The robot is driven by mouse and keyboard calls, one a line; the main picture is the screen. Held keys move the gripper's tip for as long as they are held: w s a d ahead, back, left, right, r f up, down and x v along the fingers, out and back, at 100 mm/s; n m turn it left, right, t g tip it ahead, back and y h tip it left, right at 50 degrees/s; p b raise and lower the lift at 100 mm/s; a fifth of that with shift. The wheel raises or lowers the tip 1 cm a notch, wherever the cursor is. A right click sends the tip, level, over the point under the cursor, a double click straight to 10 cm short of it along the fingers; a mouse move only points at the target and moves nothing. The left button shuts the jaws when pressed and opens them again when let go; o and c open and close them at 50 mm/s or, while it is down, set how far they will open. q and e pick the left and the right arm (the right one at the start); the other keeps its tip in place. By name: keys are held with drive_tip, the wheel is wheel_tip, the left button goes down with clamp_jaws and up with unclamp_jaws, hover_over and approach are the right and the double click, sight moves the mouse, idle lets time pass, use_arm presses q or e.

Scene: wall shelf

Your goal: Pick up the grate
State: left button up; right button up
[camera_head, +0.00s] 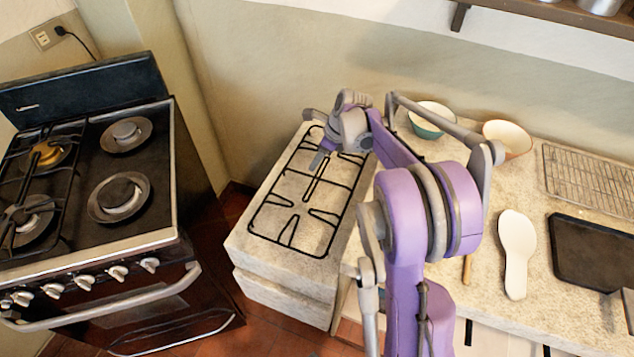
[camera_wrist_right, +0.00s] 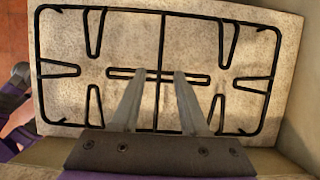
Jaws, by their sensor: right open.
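The grate (camera_head: 263,224) is a black wire stove grate lying flat on the stone counter block to the right of the stove. It also fills much of the right wrist view (camera_wrist_right: 157,130), long side across. My right gripper (camera_head: 318,163) is over the grate's far half in the head view, and my arm hides part of the grate's far right. In the right wrist view the two fingers (camera_wrist_right: 155,82) are apart and empty, with their tips over the grate's central bar. I cannot tell how high they are above it. My left gripper is not in view.
The stove (camera_head: 90,190) stands at left with another grate (camera_head: 68,193) on its left burners. A wall rises behind.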

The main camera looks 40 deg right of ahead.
sight(308, 175)
drive_tip(key=x, duration=0.4)
drive_tip(key=shift+a+r, duration=0.1)
drive_tip(key=shift+d+x, duration=0.2)
drive_tip(key=shift+x, duration=2.55)
drive_tip(key=shift+s, duration=0.1)
clamp_jaws()
